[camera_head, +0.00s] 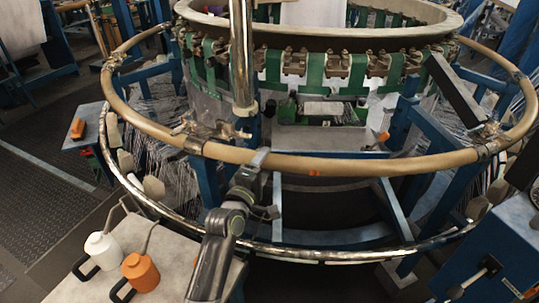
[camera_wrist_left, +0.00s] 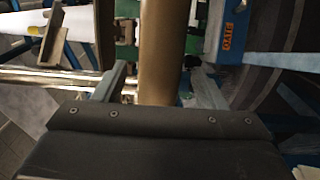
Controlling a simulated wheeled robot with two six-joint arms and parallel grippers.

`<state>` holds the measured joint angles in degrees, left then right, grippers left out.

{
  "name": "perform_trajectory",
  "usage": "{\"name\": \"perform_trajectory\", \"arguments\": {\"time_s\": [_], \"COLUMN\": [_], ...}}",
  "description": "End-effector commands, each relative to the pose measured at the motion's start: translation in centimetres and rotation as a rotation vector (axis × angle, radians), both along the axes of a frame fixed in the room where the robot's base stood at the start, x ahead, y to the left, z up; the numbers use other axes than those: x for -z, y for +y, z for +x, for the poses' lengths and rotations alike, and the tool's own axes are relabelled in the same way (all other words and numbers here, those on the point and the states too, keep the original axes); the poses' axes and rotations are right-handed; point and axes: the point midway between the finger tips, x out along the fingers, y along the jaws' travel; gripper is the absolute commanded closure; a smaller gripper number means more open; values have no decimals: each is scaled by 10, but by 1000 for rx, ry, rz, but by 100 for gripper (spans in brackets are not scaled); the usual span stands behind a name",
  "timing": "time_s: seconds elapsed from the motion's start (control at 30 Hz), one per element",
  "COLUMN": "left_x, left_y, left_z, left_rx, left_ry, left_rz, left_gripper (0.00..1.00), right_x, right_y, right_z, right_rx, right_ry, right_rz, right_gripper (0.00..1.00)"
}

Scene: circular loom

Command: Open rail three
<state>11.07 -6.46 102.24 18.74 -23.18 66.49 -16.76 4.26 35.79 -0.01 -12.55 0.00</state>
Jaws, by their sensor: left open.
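A tan rail (camera_head: 340,165) curves around the front of the circular loom (camera_head: 310,75). Clamp-like joints sit on it at left (camera_head: 208,137) and right (camera_head: 488,138). No number shows, so I cannot tell which section is rail three. My left gripper (camera_head: 262,160) reaches up from the bottom to the front section, right of the left joint. In the left wrist view the rail (camera_wrist_left: 158,50) runs between the two grey fingers of my open left gripper (camera_wrist_left: 158,82). I cannot tell whether the fingers touch it. My right gripper is not in view.
A shiny lower ring (camera_head: 330,254) runs below the rail. A table (camera_head: 75,290) at bottom left holds a white bottle (camera_head: 103,250) and an orange bottle (camera_head: 140,272). A blue cabinet (camera_head: 500,250) stands at bottom right. A chrome post (camera_head: 242,60) rises behind the rail.

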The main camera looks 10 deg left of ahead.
Motion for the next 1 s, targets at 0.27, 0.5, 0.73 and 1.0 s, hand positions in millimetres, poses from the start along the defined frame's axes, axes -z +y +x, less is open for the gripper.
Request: {"name": "perform_trajectory", "arguments": {"time_s": [0.27, 0.5, 0.73, 1.0], "left_x": [-2, -1, -1, -1], "left_y": [-6, -8, -8, -8], "left_z": [34, 43, 43, 43], "left_rx": [0, -1, -1, -1], "left_ry": [0, 0, 0, 0], "left_rz": [2, 0, 0, 0], "left_gripper": [35, 35, 37, 72], "right_x": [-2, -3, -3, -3], "right_y": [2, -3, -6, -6], "right_z": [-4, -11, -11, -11], "right_rx": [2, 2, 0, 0], "right_ry": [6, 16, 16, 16], "right_rz": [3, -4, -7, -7], "right_gripper": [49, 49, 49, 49]}}
